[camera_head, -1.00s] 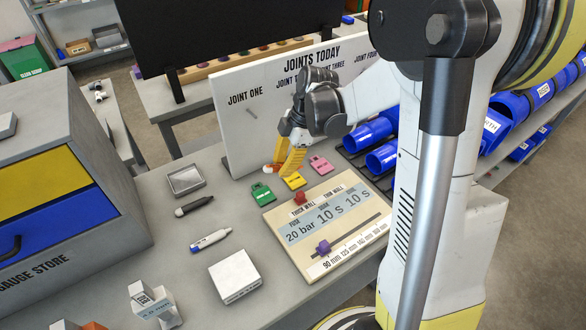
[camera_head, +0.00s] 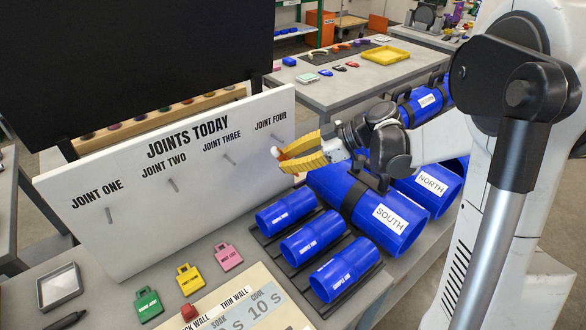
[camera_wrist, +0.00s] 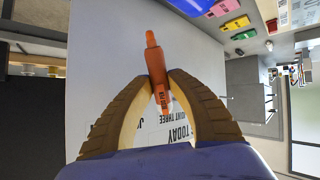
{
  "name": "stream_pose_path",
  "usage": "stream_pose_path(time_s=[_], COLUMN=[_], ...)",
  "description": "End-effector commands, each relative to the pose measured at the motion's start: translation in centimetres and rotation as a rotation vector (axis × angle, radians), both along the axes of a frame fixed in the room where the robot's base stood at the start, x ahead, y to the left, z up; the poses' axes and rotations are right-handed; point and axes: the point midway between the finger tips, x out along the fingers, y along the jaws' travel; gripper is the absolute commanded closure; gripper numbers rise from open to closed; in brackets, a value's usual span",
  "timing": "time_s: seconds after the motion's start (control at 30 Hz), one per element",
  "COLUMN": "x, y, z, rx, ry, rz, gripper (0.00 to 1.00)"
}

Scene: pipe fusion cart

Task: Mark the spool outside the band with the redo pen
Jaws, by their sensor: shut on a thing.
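My gripper (camera_head: 288,160) is shut on an orange pen (camera_wrist: 153,62) with dark lettering too small to read surely. The pen also shows in the head view as a small orange piece with a white end (camera_head: 277,152). The gripper is raised in front of the white board near JOINT FOUR, to the left of and above the blue pipes. Three short blue spools, the near (camera_head: 344,268), middle (camera_head: 313,243) and far (camera_head: 286,214) ones, lie in a black rack. Their small white labels are hard to read.
Larger blue pipes labelled SOUTH (camera_head: 385,218) and NORTH (camera_head: 425,185) lie behind the short spools. The JOINTS TODAY board (camera_head: 110,240) has bare pegs. Green (camera_head: 148,305), yellow (camera_head: 190,279) and pink (camera_head: 228,257) tags lie before it. A settings panel (camera_head: 262,290) is at the front.

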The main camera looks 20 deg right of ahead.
Motion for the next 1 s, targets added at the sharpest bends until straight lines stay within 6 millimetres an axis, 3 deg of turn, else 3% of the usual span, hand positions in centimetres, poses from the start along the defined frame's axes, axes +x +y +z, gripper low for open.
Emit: stream_pose_path(time_s=[0.57, 1.0], x=[0.1, 0.1], y=[0.0, 0.0], z=[0.4, -3.0], rx=[0.020, 0.019], ry=[-0.006, -0.006], rz=[-0.005, -0.005], gripper=[0.98, 0.98])
